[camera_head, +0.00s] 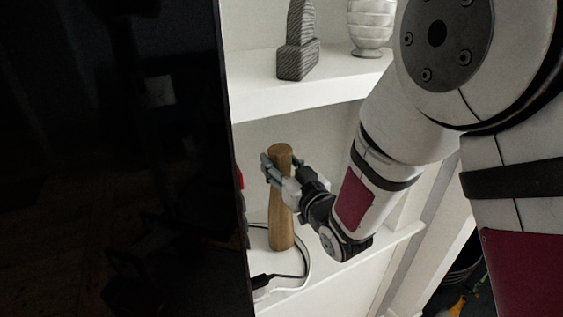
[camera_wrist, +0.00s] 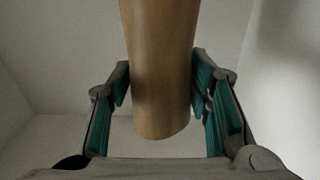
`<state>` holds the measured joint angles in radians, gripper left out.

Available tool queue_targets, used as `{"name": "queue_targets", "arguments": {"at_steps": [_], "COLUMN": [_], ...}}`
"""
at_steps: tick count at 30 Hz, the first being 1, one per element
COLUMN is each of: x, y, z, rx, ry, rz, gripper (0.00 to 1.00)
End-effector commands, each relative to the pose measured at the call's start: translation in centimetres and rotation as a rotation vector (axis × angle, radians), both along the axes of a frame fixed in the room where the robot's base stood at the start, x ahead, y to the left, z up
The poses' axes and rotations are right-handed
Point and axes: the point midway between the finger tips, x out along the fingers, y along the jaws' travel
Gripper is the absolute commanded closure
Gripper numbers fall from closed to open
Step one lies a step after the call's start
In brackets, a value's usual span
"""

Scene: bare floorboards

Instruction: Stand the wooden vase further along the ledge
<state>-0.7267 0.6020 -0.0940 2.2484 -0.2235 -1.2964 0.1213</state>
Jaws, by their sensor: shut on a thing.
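The wooden vase (camera_head: 281,215) is a tall, slim brown cylinder, upright over the lower white ledge (camera_head: 340,283). Its base appears to be at the ledge surface; I cannot tell for certain whether it touches. My gripper (camera_head: 279,168) is shut on the vase near its upper part, reaching in from the right. In the wrist view the vase (camera_wrist: 160,70) stands between the two teal-padded fingers of my gripper (camera_wrist: 160,92), one on each side. The far side of the vase is hidden.
A cable (camera_head: 303,262) and a black plug lie on the ledge beside the vase's base. A dark panel (camera_head: 120,160) borders the ledge at left. The ledge right of the vase looks clear.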

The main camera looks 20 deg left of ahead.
Motion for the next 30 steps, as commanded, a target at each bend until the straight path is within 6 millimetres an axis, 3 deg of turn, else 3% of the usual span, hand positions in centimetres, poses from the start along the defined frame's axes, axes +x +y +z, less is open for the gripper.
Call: {"name": "queue_targets", "arguments": {"at_steps": [10,11,13,25,30], "x": [0.1,0.1,0.0,0.0,-1.3], "y": [0.0,0.0,0.0,0.0,-1.8], "z": [-0.2,-0.3,-0.3,0.2,0.0], "rx": [0.002,-0.001,-0.001,0.0,0.001], "ry": [-0.003,-0.001,-0.001,-0.001,0.001], "rz": [-0.001,-0.001,-0.001,0.0,-0.002], "gripper": [1.0,0.5,0.35,0.35,0.35]}}
